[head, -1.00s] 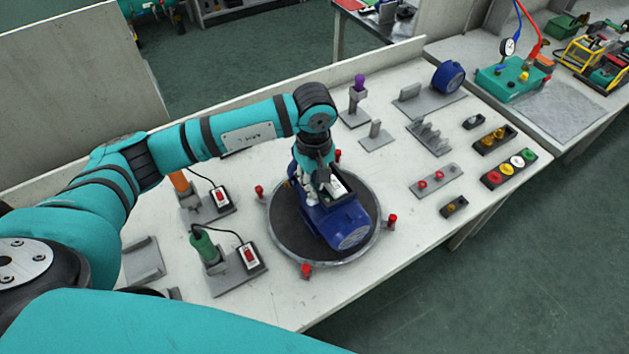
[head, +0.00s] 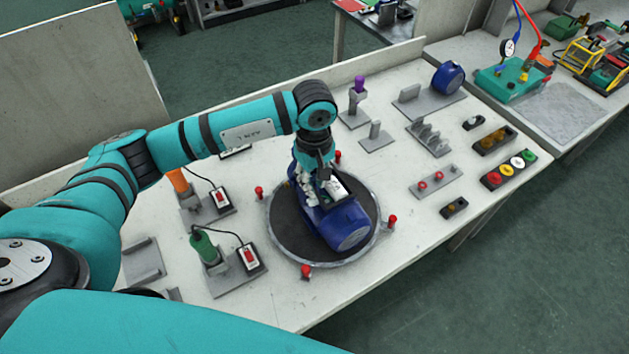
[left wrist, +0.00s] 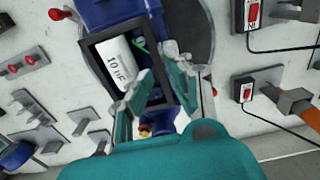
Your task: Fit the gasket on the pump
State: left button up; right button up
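The blue pump (head: 345,225) lies on the round dark turntable, with an open black-rimmed box on its top. In the left wrist view the pump (left wrist: 118,12) shows this box (left wrist: 100,70) with a white part marked 10 µF and a green wire inside. My left gripper (head: 318,190) is down at the box end of the pump. In the left wrist view its fingers (left wrist: 155,78) are apart at the box's near edge, with nothing clearly held between them. I cannot pick out the gasket as a separate piece from the black rim. My right gripper is out of view.
The turntable (head: 283,240) has red knobs around its edge. Two tool stands with red switches (head: 250,257) are left of it. Grey holders (head: 430,138) and a tray of coloured buttons (head: 509,168) stand to the right. The table front near the turntable is clear.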

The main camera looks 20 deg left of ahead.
pick_arm(q)
jog(key=shift+r, duration=0.6)
jog(key=o, duration=0.6)
jog(key=shift+c, duration=0.2)
jog(key=shift+r, duration=0.1)
notch_tip(320, 180, up, 6)
jog(key=p, duration=0.3)
